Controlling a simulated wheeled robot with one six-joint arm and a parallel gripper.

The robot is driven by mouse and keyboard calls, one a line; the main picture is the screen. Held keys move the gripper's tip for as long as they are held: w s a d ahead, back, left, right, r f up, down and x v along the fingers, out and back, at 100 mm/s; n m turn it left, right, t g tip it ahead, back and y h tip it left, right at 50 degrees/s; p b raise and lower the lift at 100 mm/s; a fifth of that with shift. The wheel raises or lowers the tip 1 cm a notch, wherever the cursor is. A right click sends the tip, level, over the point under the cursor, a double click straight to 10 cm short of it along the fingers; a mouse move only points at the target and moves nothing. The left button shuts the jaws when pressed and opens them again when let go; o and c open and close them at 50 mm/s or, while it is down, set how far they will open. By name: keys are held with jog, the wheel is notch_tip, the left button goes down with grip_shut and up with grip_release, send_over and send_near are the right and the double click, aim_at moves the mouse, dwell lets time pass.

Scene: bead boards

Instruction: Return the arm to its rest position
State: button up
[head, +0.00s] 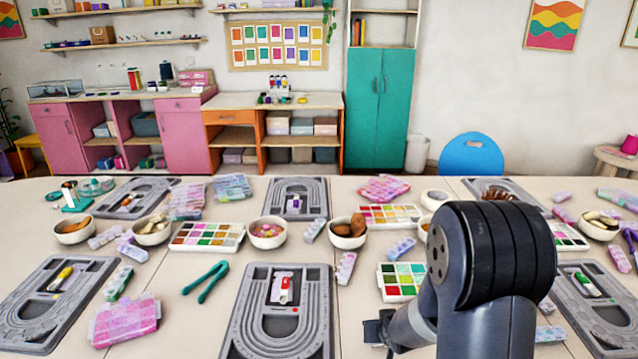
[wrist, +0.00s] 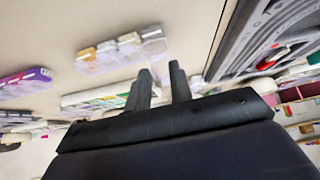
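My arm (head: 490,255) rises at the right front in the head view, folded, its dark joint hiding part of the table. My gripper (wrist: 162,78) shows in the wrist view with two dark fingers apart and nothing between them. It is clear of the table items, and the view there is tilted and blurred. In the head view I cannot make out the fingers.
Grey bead boards (head: 278,325) lie along the table, with bowls (head: 267,232), colour-filled bead trays (head: 207,237) and pink bead boxes (head: 126,320) between them. Green tweezers (head: 206,281) lie left of the middle board. A blue chair (head: 471,155) stands behind the table.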

jog(key=shift+s+f+t+b, duration=0.25)
jog(key=shift+f+t+b, duration=0.25)
jog(key=shift+b, duration=1.55)
jog(key=shift+s+r+t+b, duration=0.15)
jog(key=shift+t+b, duration=0.25)
jog(key=shift+b, duration=0.6)
